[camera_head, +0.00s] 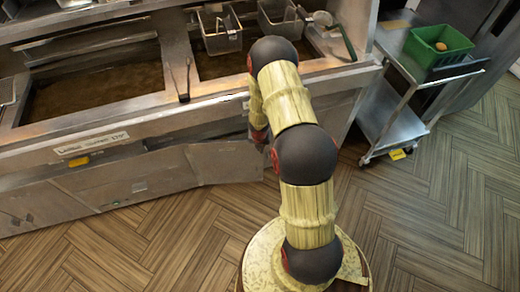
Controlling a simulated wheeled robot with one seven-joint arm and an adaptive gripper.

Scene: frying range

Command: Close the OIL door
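The fryer cabinet's front has several low metal doors. One door panel (225,163), just left of my arm, appears to stand partly open, with its lower edge angled out over the floor. I cannot read an OIL label on it, so I cannot tell whether it is the OIL door. My arm rises from its base and bends down in front of the cabinet, near that panel's right end. My gripper is hidden behind my own arm, so its opening and any contact with the door do not show.
The fryer (90,85) has oil vats, baskets (219,30) and tongs (181,80) on its rim. A paper label (92,143) is on its front. A steel cart (395,110) with a green bin (437,47) stands at the right. The wooden floor (120,245) in front is clear.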

